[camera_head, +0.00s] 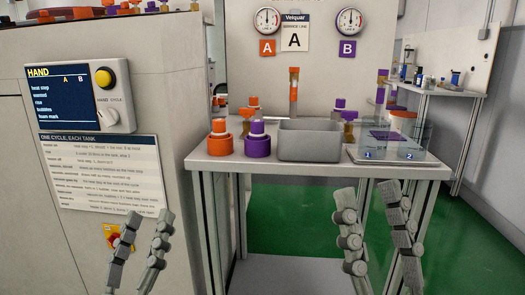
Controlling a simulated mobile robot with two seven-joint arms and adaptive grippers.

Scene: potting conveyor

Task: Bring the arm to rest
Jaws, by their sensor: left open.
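My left gripper (151,215) is at the lower left, in front of the grey machine cabinet (100,230). Its two grey fingers point up and stand apart with nothing between them. My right gripper (369,189) is at the lower right, in front of the white table (400,174) near its front edge. Its two fingers point up, spread wide and empty. Neither gripper holds anything. I cannot tell how far the fingertips are from the cabinet or the table. The arms behind the fingers are out of view.
On the table stand an orange-based item (219,144), a purple-based item (257,143), a grey bin (309,142) and clear containers (371,143) at the right. The cabinet carries a screen (61,97) and yellow button (104,77). Green floor (280,222) shows beneath the table.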

